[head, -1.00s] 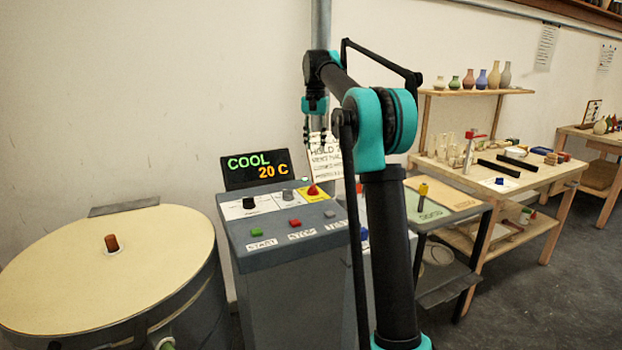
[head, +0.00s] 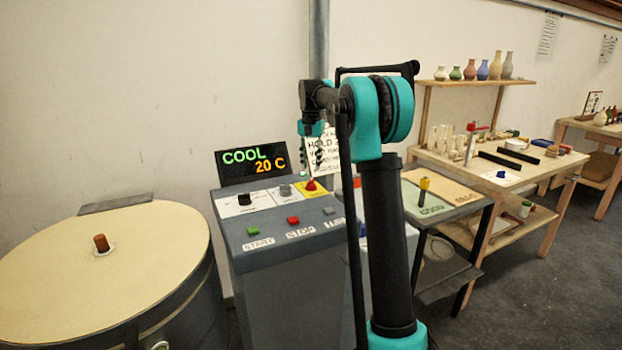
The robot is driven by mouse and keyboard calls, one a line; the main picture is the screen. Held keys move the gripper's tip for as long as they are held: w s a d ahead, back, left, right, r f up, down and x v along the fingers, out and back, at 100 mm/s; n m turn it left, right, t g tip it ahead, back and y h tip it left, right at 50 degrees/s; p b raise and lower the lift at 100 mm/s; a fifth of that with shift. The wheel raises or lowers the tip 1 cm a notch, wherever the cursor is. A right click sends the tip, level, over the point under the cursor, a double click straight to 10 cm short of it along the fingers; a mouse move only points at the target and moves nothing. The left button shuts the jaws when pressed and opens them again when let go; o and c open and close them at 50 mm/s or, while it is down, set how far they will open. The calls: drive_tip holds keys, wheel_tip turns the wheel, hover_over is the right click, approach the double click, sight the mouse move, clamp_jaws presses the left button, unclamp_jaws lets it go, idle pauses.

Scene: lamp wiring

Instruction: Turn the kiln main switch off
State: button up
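The kiln control panel (head: 275,266) stands in the middle of the head view. A red knob (head: 311,184) on a yellow plate sits at its back right; it appears to be the main switch, but its label cannot be read. My gripper (head: 304,163) points down just above and behind this knob, close to it. Contact between them cannot be made out. The fingers are dark, small and partly lost against the sign behind, so their opening is unclear. The display (head: 252,162) reads COOL and 20 C.
The panel also has a black knob (head: 244,199), a grey switch (head: 285,190), a green button (head: 253,231), a red button (head: 293,221) and a grey button (head: 328,211). The round kiln (head: 60,265) stands left. A sorting table (head: 440,205) and workbench (head: 540,177) stand right.

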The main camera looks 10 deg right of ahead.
sight(311, 180)
wheel_tip(311, 180, down, 6)
drive_tip(key=shift+f, duration=0.1)
idle(0.4)
clamp_jaws()
